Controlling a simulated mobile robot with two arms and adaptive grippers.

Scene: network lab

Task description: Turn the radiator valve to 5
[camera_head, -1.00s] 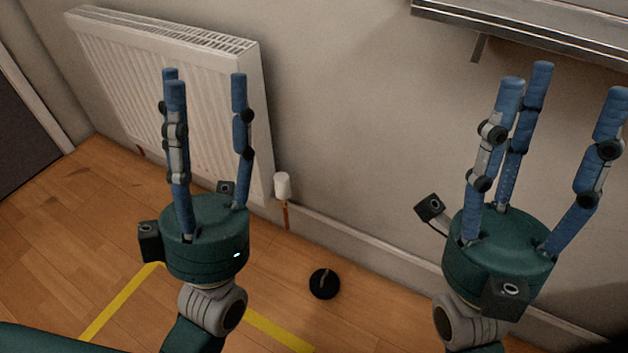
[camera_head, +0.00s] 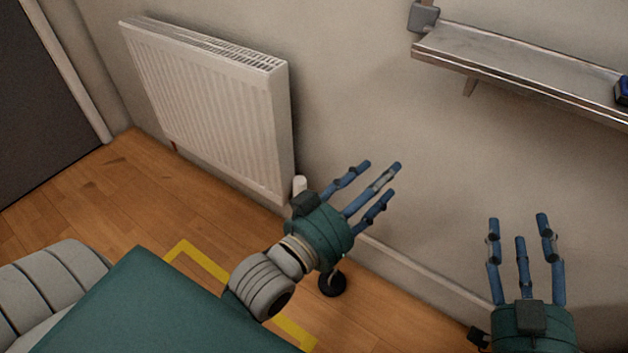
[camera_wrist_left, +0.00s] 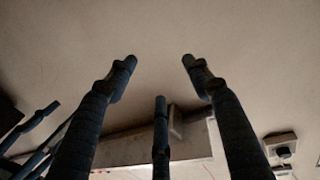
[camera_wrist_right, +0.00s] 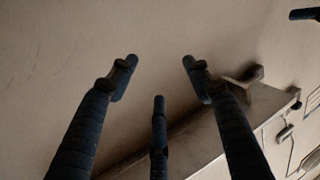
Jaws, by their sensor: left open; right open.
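The white radiator valve (camera_head: 299,184) sits at the lower right corner of the white radiator (camera_head: 205,105) in the head view. Its lower part is hidden behind my left gripper, and its scale is too small to read. My left gripper (camera_head: 377,184) is open and empty, its fingers pointing up and right, past the valve on its right side. My right gripper (camera_head: 522,240) is open and empty at the lower right, fingers pointing up, well away from the valve. In the left wrist view the open fingers (camera_wrist_left: 160,75) face bare wall. In the right wrist view the open fingers (camera_wrist_right: 160,75) also face wall.
A metal shelf (camera_head: 530,75) is fixed to the wall at the upper right. A black round object (camera_head: 332,285) is on the wooden floor below my left gripper. Yellow tape (camera_head: 200,260) marks the floor. A dark door (camera_head: 45,100) stands at the left.

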